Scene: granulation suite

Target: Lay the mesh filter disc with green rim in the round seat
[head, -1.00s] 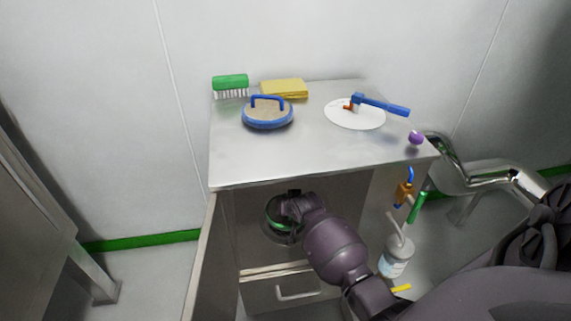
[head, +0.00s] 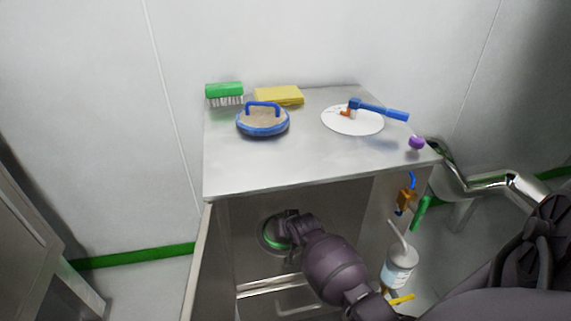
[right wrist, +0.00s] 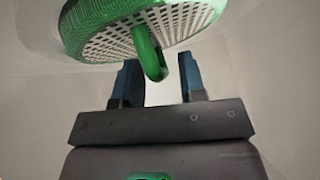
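The mesh filter disc (head: 272,244) with green rim is inside the open cabinet, against its back, partly hidden by my right gripper (head: 288,226). In the right wrist view the disc (right wrist: 108,38) shows a perforated pale face, a green rim and a green bar handle (right wrist: 148,52). My right gripper (right wrist: 158,62) is open. Its two blue fingers stand either side of the handle's near end, with gaps visible on both sides. A dark round edge surrounds the disc in the head view; I cannot tell how fully the disc sits in the round seat. My left gripper is not in view.
On the steel cabinet top (head: 290,165) are a green brush (head: 224,92), yellow sponge (head: 279,95), blue-rimmed disc (head: 263,122), white disc (head: 345,121), blue-handled tool (head: 385,110) and purple knob (head: 416,142). A bottle (head: 399,268) stands right of my arm.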

